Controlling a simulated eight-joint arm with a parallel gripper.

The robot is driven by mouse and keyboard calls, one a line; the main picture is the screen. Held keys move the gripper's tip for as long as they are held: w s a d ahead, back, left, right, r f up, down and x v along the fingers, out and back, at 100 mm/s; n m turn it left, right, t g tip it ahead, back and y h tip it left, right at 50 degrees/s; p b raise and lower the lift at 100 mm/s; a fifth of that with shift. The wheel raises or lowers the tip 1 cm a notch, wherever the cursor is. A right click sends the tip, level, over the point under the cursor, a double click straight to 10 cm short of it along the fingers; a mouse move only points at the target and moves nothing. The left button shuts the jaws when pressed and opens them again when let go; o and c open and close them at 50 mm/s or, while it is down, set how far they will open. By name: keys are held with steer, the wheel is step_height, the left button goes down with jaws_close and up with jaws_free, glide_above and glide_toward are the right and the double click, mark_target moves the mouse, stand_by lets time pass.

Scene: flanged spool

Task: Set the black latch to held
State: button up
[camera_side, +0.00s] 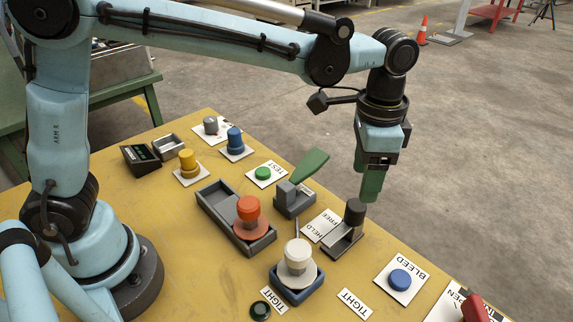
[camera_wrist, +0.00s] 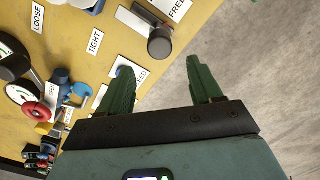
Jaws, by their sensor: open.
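The black latch has a dark upright knob (camera_side: 355,211) on a grey slotted base (camera_side: 342,242) near the table's far right edge. A white label reading FREE and HELD (camera_side: 320,226) lies along its left side. The knob stands at the base's upper right end, beside FREE. In the wrist view the knob (camera_wrist: 160,46) and part of the FREE label (camera_wrist: 178,7) show at the top. My gripper (camera_side: 371,186) points down, empty, close to the knob and apparently higher. In the wrist view its green fingers (camera_wrist: 160,84) are spread, and the knob lies beyond their tips, not between them.
A green-handled lever (camera_side: 308,167) stands left of the latch. A cream knob on a blue base (camera_side: 297,262) is in front, and a blue BLEED button (camera_side: 400,281) to the right. An orange knob in a grey tray (camera_side: 249,213) stands further left. Beyond the table edge is open floor.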

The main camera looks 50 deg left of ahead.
mark_target(359, 205)
step_height(359, 205, down, 8)
steer(key=shift+r, duration=0.1)
stand_by(0.4)
jaws_close()
